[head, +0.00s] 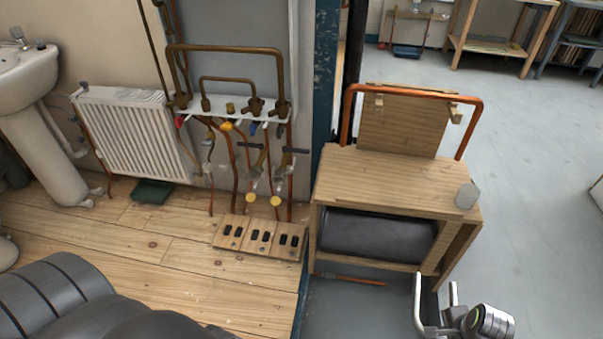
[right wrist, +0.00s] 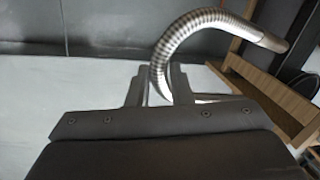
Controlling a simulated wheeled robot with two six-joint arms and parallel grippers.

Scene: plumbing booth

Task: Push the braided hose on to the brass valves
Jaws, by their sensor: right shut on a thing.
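The braided hose (right wrist: 187,27) is a silver ribbed tube in the right wrist view. It rises from between the fingers of my right gripper (right wrist: 158,85) and bends over to the right, ending in a smoother pale tip. The gripper is shut on it. In the head view my right gripper (head: 440,318) is at the bottom right, in front of the wooden bench, far from the valves. There I cannot tell hose from fingers. The brass valves (head: 253,107) sit on a white rail against the wall, with red, yellow, white and blue handles. My left gripper is out of view.
A wooden bench (head: 380,180) with a copper pipe arch (head: 410,90) and a clear cup (head: 467,195) stands right of a blue post (head: 322,95). A slotted wooden block (head: 262,237) lies on the floor below the valves. A radiator (head: 130,130) is at left. Floor at right is open.

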